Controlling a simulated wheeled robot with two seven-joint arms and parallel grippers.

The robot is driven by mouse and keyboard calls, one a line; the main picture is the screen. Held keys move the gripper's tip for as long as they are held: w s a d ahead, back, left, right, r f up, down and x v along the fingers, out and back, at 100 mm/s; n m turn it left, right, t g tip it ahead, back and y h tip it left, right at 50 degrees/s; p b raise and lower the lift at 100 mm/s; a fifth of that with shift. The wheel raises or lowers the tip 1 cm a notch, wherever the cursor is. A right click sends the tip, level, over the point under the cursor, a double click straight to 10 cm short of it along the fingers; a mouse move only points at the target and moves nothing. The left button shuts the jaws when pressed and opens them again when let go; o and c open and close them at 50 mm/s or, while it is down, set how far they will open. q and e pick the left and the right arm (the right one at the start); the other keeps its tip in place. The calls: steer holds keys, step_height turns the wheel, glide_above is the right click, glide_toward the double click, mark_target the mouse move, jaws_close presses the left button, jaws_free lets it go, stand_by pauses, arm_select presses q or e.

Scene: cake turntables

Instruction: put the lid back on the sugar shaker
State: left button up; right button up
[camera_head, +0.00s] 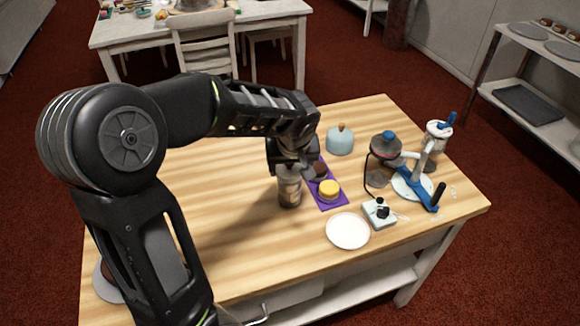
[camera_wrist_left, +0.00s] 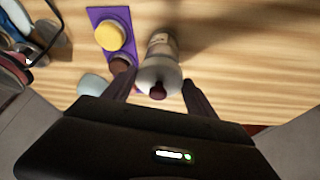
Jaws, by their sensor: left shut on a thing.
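The sugar shaker (camera_head: 289,190) stands upright on the wooden table, left of the purple mat. It also shows in the left wrist view (camera_wrist_left: 162,45), reaching away beneath the lid. The lid (camera_wrist_left: 158,77) is pale grey and domed, with a dark red knob. My left gripper (camera_head: 290,164) is shut on the lid, one finger on each side of it, at the shaker's top. The gripper hides most of the lid in the head view. I cannot tell whether the lid touches the shaker's rim. My right gripper is not in view.
The purple mat (camera_head: 330,204) holds a yellow-topped round thing (camera_head: 329,188) and a brown one (camera_head: 319,170). A pale blue dome (camera_head: 340,142), a white plate (camera_head: 348,231), a small switch box (camera_head: 379,212) and a blue-and-white stand (camera_head: 411,186) are nearby.

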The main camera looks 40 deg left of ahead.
arm_select(q)
steer(key=shift+f+b, duration=0.25)
steer(key=shift+b, duration=0.6)
stand_by(1.1)
steer(key=shift+f+b, duration=0.75)
steer(key=shift+b, duration=0.7)
stand_by(1.4)
stand_by(0.4)
steer(key=o, duration=1.4)
steer(key=shift+o, duration=0.2)
steer(key=shift+o, duration=0.7)
steer(key=shift+r, duration=0.25)
steer(key=shift+r+p, duration=1.35)
steer(key=shift+r, duration=0.65)
